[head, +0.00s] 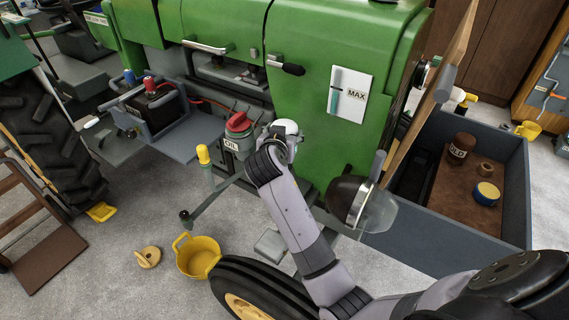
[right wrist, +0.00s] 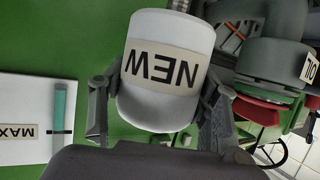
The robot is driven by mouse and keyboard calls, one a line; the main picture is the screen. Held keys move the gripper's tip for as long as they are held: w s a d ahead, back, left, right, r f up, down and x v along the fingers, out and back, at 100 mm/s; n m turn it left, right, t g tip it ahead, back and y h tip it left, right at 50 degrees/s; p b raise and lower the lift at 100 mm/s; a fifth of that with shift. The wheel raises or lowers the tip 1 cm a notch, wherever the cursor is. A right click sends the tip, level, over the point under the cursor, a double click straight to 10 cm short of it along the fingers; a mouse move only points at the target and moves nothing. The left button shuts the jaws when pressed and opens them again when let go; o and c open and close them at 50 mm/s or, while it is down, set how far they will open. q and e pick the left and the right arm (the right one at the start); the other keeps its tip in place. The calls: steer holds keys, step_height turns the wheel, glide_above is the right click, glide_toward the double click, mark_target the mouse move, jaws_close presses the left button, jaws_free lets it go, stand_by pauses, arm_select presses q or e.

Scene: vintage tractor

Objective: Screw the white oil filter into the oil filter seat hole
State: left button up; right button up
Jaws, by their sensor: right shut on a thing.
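The white oil filter (right wrist: 160,70) fills the middle of the right wrist view, its "NEW" label upside down. My right gripper (right wrist: 158,100) is shut on it, one finger on each side. In the head view the filter's white end (head: 287,126) shows at the tip of my right gripper (head: 281,141), against the green tractor side and right of the red-capped oil can. The filter seat hole cannot be seen in either view. I cannot tell whether the filter touches the tractor. My left gripper is not in view.
The oil can (head: 238,124) stands close left of my gripper. A yellow-topped lever (head: 204,155) is nearby. The dipstick gauge (head: 348,95) is on the green panel. A yellow bucket (head: 198,256) stands on the floor. A grey crate (head: 435,252) holds an old filter (head: 461,148).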

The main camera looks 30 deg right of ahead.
arm_select(q)
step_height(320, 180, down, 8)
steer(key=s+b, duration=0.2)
steer(key=b, duration=0.5)
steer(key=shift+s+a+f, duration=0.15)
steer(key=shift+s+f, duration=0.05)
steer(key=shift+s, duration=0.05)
arm_select(e)
step_height(320, 180, down, 16)
steer(key=w+d+m+h, duration=0.1)
steer(key=shift+w+d+g, duration=0.25)
steer(key=shift+d+g, duration=0.05)
steer(key=shift+d, duration=0.05)
arm_select(q)
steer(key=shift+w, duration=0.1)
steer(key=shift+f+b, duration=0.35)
steer(key=shift+b, duration=0.2)
stand_by(0.6)
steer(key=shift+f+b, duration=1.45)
arm_select(e)
steer(key=shift+f, duration=1.5)
steer(key=o, duration=1.3)
steer(key=shift+o, duration=0.8)
